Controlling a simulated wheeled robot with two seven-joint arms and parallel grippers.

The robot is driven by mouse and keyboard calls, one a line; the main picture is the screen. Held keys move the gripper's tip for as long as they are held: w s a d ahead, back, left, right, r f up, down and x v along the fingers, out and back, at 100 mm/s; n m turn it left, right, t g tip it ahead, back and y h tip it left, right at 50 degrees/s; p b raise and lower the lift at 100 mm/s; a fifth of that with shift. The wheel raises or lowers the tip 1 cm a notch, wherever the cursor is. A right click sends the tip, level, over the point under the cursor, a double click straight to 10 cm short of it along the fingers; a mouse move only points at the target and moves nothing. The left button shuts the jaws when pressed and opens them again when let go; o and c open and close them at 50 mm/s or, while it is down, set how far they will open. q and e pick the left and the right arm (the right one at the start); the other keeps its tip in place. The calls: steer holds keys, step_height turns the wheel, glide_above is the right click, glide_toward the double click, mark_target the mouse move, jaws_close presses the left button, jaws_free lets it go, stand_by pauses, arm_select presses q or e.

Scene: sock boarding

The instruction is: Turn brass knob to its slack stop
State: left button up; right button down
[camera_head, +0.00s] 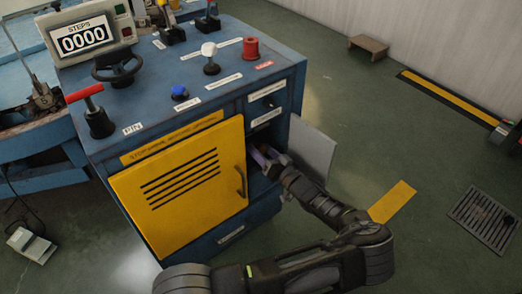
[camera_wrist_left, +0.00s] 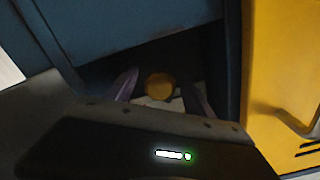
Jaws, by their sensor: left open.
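The brass knob (camera_wrist_left: 159,86) is a round, dull gold knob inside a dark recess of the blue cabinet, seen in the left wrist view. It is hidden in the head view. My left gripper (camera_wrist_left: 160,92) is open, with one purple-grey finger on each side of the knob. Whether the fingers touch it I cannot tell. In the head view my left gripper (camera_head: 264,159) reaches into the small open compartment right of the yellow door. My right gripper is not in view.
The yellow door (camera_head: 165,200) with a dark handle is close beside my wrist. A grey open flap (camera_head: 313,150) stands on the other side. The blue cabinet top (camera_head: 150,95) carries a wheel, levers and buttons, and a counter (camera_head: 82,38) reading 0000.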

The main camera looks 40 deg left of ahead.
arm_select(q)
steer(key=p+v, duration=0.1)
steer(key=v, duration=0.6)
steer(key=shift+d, duration=0.35)
steer(key=shift+s, duration=0.15)
